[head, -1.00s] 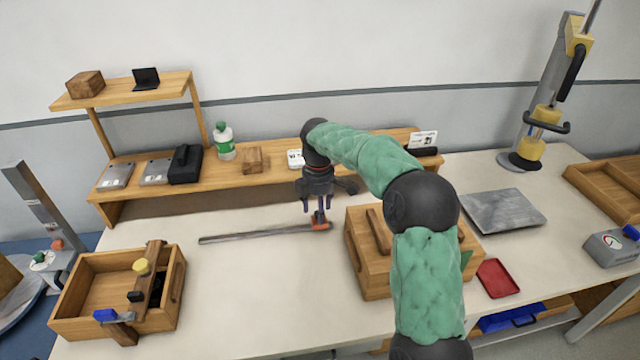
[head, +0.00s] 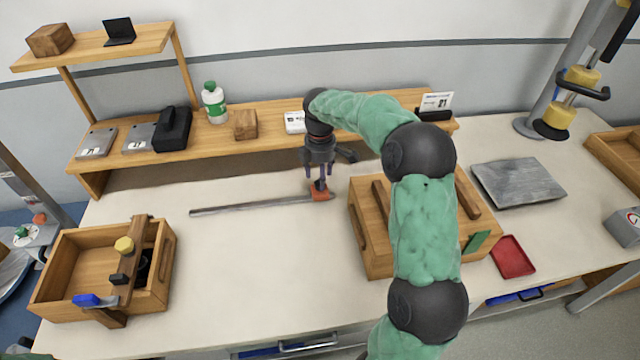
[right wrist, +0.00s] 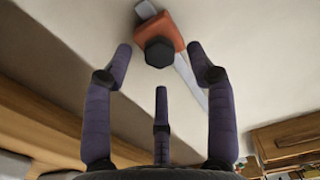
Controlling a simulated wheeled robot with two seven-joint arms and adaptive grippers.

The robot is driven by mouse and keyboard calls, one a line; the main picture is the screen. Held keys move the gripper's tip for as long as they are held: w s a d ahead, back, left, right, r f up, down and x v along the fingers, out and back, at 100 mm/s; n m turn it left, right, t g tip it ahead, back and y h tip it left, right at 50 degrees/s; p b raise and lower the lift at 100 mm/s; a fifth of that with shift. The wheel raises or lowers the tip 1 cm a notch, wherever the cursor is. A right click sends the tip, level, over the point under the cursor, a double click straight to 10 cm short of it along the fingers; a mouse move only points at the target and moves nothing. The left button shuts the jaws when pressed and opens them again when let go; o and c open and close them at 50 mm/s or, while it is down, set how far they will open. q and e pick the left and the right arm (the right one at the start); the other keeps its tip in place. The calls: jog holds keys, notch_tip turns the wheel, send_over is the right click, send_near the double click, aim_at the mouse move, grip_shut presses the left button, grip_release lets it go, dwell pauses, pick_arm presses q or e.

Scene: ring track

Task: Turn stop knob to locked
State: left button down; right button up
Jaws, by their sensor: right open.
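The stop is an orange block (head: 322,195) at the right end of a grey metal rail (head: 250,205) lying on the table. Its black knob (right wrist: 160,52) is six-sided in the right wrist view and faces the camera. The orange block (right wrist: 168,27) shows behind it, with part of the rail (right wrist: 190,82) beside it. My right gripper (head: 319,177) points down over the stop. In the right wrist view its purple fingers (right wrist: 160,65) are spread, with the knob ahead of their tips and not gripped. I cannot read the knob's lock state. My left gripper is not in view.
A wooden crate (head: 360,225) stands close to the right of the stop, partly behind my arm. A wooden shelf (head: 205,148) runs behind. Another wooden box (head: 55,275) stands at front left. The table between the boxes is clear.

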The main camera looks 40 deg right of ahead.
jog(key=shift+f+b, duration=0.35)
jog(key=shift+f, duration=0.95)
jog(key=shift+c, duration=0.3)
grip_shut()
